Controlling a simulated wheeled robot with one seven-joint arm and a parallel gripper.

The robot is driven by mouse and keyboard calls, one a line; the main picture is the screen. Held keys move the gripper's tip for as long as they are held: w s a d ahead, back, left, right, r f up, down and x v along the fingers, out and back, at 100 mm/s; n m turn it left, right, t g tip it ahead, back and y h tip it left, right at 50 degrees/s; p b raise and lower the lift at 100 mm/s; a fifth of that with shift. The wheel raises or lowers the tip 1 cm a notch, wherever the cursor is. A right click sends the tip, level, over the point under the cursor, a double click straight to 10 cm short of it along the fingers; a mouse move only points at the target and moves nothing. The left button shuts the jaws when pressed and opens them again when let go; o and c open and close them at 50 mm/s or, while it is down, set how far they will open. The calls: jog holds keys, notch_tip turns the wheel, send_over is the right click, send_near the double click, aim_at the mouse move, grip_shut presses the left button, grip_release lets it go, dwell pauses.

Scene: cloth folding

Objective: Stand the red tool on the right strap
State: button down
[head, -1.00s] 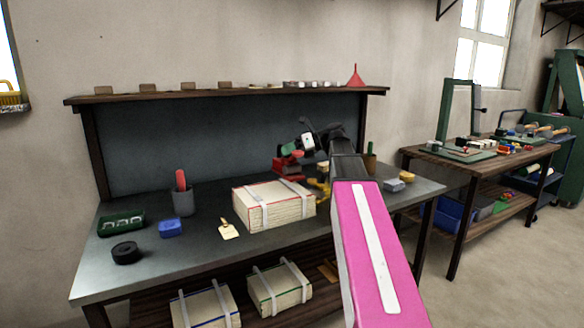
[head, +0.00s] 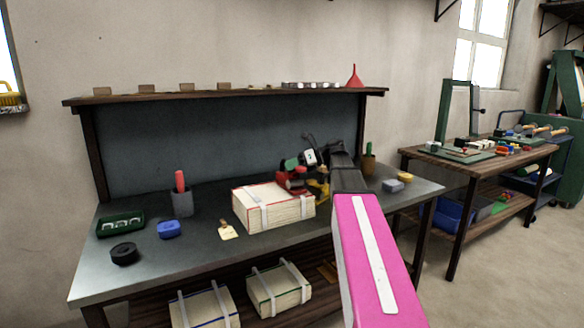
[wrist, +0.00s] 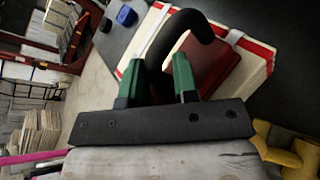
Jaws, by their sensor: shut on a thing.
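The red tool (head: 290,182) is a dark red block with a curved black handle. In the wrist view the black handle (wrist: 188,22) passes between the green fingers of my gripper (wrist: 160,78), and the red block (wrist: 208,62) sits beyond them. My gripper (head: 302,160) is shut on this tool, behind the far right part of the bound stack in the head view. The stack (head: 240,207) has red edges and two pale straps, the left strap (head: 264,215) and the right strap (head: 303,196). My arm and gripper hide part of the tool. Whether the tool touches the stack is unclear.
A yellow object (head: 323,190) stands close right of the stack. A tan tag-like piece (head: 228,231), a blue block (head: 169,229), a black roll (head: 125,253) and a grey cup (head: 182,203) lie left. Bench surface shows clear between them. Two more strapped stacks lie below.

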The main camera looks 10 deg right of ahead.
jog(key=c, duration=0.9)
grip_release()
jog(key=shift+f, duration=0.1)
jog(key=shift+d, duration=0.1)
jog(key=v, duration=1.2)
